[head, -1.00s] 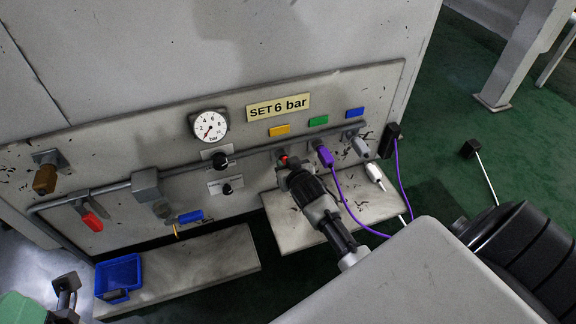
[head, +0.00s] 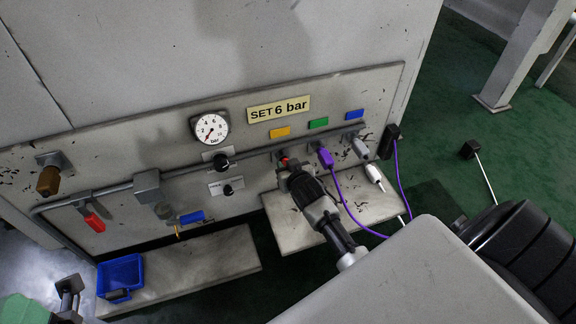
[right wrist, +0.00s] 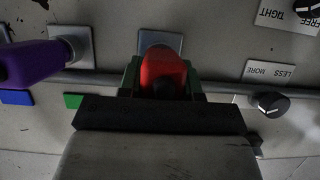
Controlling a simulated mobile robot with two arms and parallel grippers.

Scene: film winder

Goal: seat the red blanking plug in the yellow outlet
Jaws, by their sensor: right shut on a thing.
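My right gripper (head: 287,168) is at the panel, just below the yellow tag (head: 279,132), and is shut on the red blanking plug (head: 285,160). In the right wrist view the red plug (right wrist: 163,72) sits between the green-edged fingers. The square metal plate of the yellow outlet (right wrist: 160,40) shows behind the plug. The plug is lined up with this outlet, but its mouth is hidden, so I cannot tell whether the plug is inside it or just in front.
A purple connector (head: 325,155) with its hose fills the outlet under the green tag (head: 318,123), close to my gripper. A grey fitting (head: 360,147) is under the blue tag (head: 355,114). A black knob (head: 221,162) sits to the left. A blue tray (head: 121,272) rests on the lower ledge.

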